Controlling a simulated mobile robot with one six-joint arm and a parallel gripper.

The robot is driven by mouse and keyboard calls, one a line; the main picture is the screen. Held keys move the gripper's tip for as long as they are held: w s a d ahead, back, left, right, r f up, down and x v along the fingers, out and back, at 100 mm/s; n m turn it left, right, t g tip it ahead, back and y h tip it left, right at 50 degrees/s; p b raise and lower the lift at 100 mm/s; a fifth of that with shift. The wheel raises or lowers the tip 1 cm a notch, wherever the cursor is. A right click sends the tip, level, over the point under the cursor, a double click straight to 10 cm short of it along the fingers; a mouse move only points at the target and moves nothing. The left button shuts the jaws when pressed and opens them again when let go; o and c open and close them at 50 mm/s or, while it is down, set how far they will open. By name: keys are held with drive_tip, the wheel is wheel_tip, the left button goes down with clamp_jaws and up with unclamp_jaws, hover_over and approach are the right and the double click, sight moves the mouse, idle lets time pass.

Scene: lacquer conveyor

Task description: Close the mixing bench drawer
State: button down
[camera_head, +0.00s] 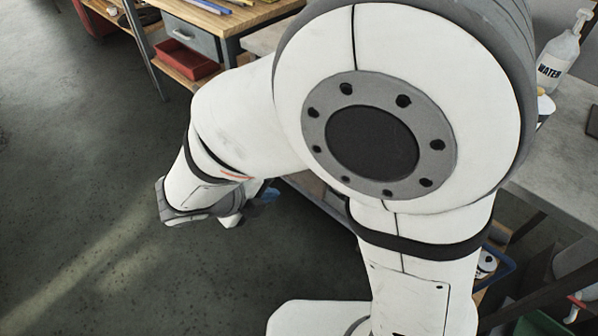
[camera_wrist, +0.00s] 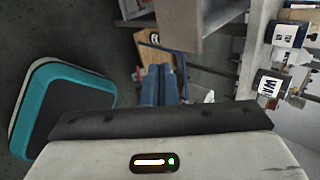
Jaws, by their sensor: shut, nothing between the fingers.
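A grey box-like panel (camera_wrist: 188,24) juts out from the side of a grey bench (camera_wrist: 256,45) at the top of the wrist view. It looks like a drawer standing out, but I see only part of it. In the head view my arm hides the front of the grey bench (camera_head: 560,145) on the right, so no drawer shows there. My gripper (camera_wrist: 160,70) has its two blue fingers together, empty, pointing into the space beside the panel. In the head view its bluish fingers (camera_head: 267,195) show low over the floor, partly behind my arm.
A wooden workbench (camera_head: 215,18) at the upper left has a grey drawer (camera_head: 190,37) that looks shut and a red bin (camera_head: 187,62) below. A water bottle (camera_head: 560,55) stands on the right bench. The floor (camera_head: 80,190) at left is clear.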

drive_tip(key=w+d+f+n+b, duration=0.1)
drive_tip(key=w+d+f+b, duration=0.2)
drive_tip(key=w+d+f, duration=0.3)
drive_tip(key=shift+w+d+f+b, duration=0.3)
drive_tip(key=shift+w+f, duration=0.3)
drive_tip(key=shift+w, duration=0.6)
